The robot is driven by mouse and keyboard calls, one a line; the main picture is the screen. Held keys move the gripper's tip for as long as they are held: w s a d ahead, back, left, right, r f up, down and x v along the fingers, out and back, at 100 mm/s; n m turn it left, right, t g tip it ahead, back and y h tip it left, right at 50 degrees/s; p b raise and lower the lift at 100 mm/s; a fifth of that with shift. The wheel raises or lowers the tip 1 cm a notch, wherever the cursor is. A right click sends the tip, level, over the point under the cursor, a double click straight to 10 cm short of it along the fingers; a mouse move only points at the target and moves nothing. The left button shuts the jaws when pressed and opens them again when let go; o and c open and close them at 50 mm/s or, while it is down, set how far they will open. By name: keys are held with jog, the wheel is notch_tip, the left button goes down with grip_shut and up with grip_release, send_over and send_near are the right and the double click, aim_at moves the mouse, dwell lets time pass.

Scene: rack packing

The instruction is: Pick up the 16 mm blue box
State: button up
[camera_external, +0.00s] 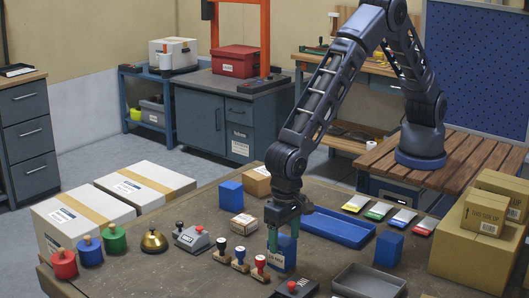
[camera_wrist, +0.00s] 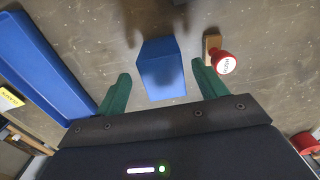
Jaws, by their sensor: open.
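The blue box with a white "16 MM" marking (camera_external: 281,262) stands on the brown table, directly under my gripper (camera_external: 284,235). My gripper points down and is open, with green fingers at the upper part of this box. In the wrist view the plain blue box top (camera_wrist: 162,65) shows between the two green fingertips (camera_wrist: 160,80), with a gap on each side. Part of the box's upper end is hidden by the fingers in the external view.
Stamps stand close left of the box (camera_external: 240,258), and a red stamp (camera_wrist: 222,62) is near the right finger. A blue tray (camera_external: 340,232) lies behind, right. Other blue boxes stand at back left (camera_external: 230,195) and right (camera_external: 388,249). A grey tray (camera_external: 368,282) is at front right.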

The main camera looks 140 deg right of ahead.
aim_at(282, 251)
jog(key=shift+w+d+f, duration=0.1)
jog(key=shift+d+f, duration=0.05)
jog(key=shift+f, duration=1.15)
jog(key=shift+w+d+f, duration=0.1)
jog(key=shift+d+f, duration=0.05)
jog(key=shift+f, duration=1.15)
jog(key=c, duration=1.2)
jog(key=shift+r, duration=0.1)
jog(key=shift+c, duration=0.2)
